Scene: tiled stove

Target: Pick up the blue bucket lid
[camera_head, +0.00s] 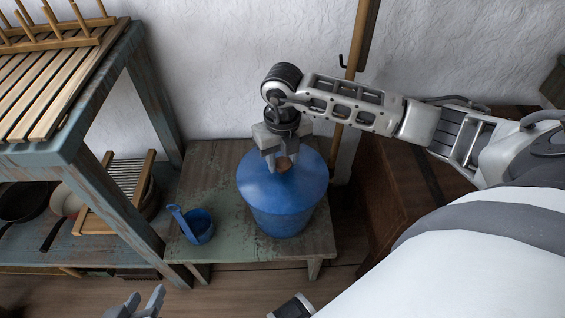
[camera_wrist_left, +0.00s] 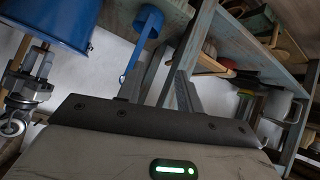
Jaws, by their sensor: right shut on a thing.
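A large blue bucket (camera_head: 280,220) stands on a low worn wooden bench (camera_head: 225,165). Its blue lid (camera_head: 258,180) is on top, with a small brown knob (camera_head: 284,165) in the middle. My right gripper (camera_head: 285,162) points down over the lid, shut on the knob. I see no clear gap between lid and bucket. My left gripper (camera_head: 143,302) is low in the head view, open and empty, apart from the bucket. In the left wrist view its spread fingers (camera_wrist_left: 158,90) show, with part of the bucket (camera_wrist_left: 60,22) and my right gripper (camera_wrist_left: 40,65) at left.
A small blue dipper (camera_head: 197,228) stands on the bench left of the bucket. A worn shelf unit (camera_head: 105,165) with a slatted top and pans is at the left. A wooden pole (camera_head: 355,60) leans against the white wall behind.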

